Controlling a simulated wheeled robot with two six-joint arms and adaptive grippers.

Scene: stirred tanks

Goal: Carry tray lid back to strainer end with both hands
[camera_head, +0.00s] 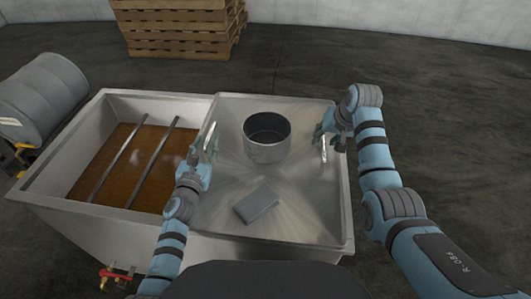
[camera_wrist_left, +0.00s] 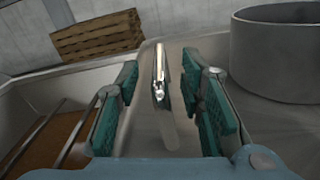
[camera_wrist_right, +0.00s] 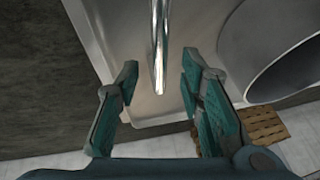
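The tray lid (camera_head: 300,215) is a shallow metal tray lying over the right part of the stirred tank. It has an upright bar handle on each side, a left handle (camera_head: 211,139) and a right handle (camera_head: 324,157). My left gripper (camera_head: 207,150) is at the left handle; in the left wrist view that handle (camera_wrist_left: 160,75) stands between the spread fingers, apart from both. My right gripper (camera_head: 328,138) is at the right handle; in the right wrist view that handle (camera_wrist_right: 160,50) lies between the spread fingers. I cannot make out a strainer.
A metal pot (camera_head: 267,143) and a grey block (camera_head: 256,203) rest on the lid. The tank's open left part holds brown liquid (camera_head: 105,155) under two bars (camera_head: 152,160). A grey drum (camera_head: 45,95) lies at left; wooden pallets (camera_head: 180,30) stand behind.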

